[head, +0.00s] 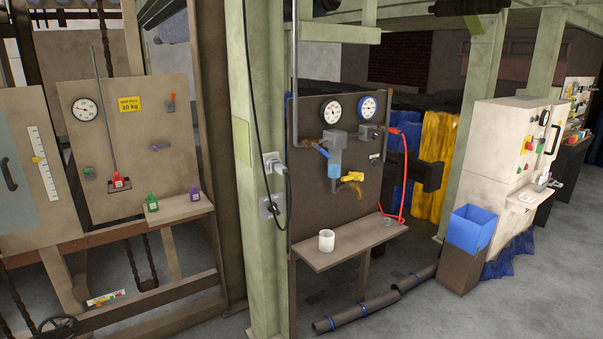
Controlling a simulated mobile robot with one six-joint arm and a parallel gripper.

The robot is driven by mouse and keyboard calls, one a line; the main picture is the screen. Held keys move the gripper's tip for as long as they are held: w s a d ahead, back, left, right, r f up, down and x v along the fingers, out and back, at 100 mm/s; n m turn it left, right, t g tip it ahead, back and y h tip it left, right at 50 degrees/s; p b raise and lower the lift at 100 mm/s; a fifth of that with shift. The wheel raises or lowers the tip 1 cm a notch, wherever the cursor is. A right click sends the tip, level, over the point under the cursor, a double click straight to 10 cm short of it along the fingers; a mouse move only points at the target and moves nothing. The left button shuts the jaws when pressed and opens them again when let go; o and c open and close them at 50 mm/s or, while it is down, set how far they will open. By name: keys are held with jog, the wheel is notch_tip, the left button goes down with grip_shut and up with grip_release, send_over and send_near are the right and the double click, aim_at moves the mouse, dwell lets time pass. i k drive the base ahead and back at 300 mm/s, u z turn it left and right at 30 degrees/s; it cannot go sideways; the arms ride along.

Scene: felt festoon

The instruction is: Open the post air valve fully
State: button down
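A dark brown panel (310,205) stands at mid picture beside a pale green post (258,190). On its upper left is a small brass valve with a blue lever (321,150), which slants down to the right. Beside it is a grey block (336,139) with a blue bowl (334,170) below. Lower right is a brass fitting with a yellow handle (352,177). I cannot tell for certain which of these is the post air valve, or how far either is open. My gripper is not in view.
Two gauges (333,111) top the panel. A red hose (405,160) hangs at its right. A shelf (350,242) below holds a white cup (326,240). Dark pipes (365,312) lie on the floor in front. A blue bin (470,228) stands right; floor at lower right is clear.

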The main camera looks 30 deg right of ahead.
aim_at(322, 151)
jog(key=u, duration=0.05)
jog(key=k, duration=0.5)
jog(key=u, duration=0.55)
jog(key=i, duration=1.45)
jog(key=z, duration=0.55)
